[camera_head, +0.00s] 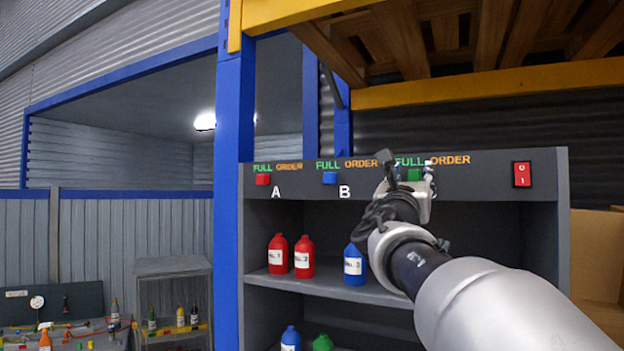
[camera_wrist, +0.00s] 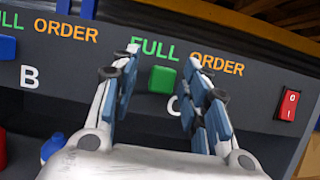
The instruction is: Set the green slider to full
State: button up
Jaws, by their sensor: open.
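The green slider (camera_wrist: 162,79) is a small block on the dark top panel of the shelf unit. In the wrist view it sits below the green word FULL, to the left of the orange word ORDER. In the head view the slider (camera_head: 414,174) shows just past my gripper (camera_head: 408,172). In the wrist view my gripper (camera_wrist: 163,77) is open and empty, one finger on each side of the slider, nearer the camera. I cannot tell whether either finger touches it. The letter C below the slider is partly hidden by the right finger.
A red slider (camera_head: 263,179) and a blue slider (camera_head: 329,178) sit left on the same panel. A red rocker switch (camera_head: 522,174) is at its right. Red bottles (camera_head: 278,254) and a blue bottle (camera_head: 354,265) stand on the shelf below. A yellow beam (camera_head: 490,84) crosses above.

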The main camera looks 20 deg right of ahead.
jog(key=shift+a, duration=0.1)
jog(key=v, duration=1.2)
jog(key=s+a+f+m+g+y+b, duration=0.1)
jog(key=s+f+m+g+y+b, duration=0.3)
jog(key=f, duration=1)
jog(key=s+f+m+g+b, duration=0.1)
jog(key=s+f+m+b, duration=0.35)
jog(key=f, duration=0.85)
jog(key=s+a+f+m+g+y+b, duration=0.1)
jog(key=s+f+m+g+y+b, duration=0.15)
jog(key=f+m+b, duration=0.8)
jog(key=s+a+f+m+g+y+b, duration=0.1)
jog(key=s+a+f+m+y+b, duration=0.1)
jog(key=a+f, duration=0.4)
jog(key=s+a+f+m+y+b, duration=0.2)
jog(key=s+a+f+y+b, duration=0.2)
jog(key=f, duration=1.3)
jog(key=s+a+f+m+g+y+b, duration=0.1)
jog(key=s+a+f+m+y+b, duration=0.2)
jog(key=a+f, duration=0.6)
notch_tip(320, 180, down, 3)
jog(key=shift+s+a+r+g+y, duration=0.1)
jog(key=shift+s+a+g+y, duration=0.25)
jog(key=shift+s+y, duration=0.35)
jog(key=shift+w, duration=0.15)
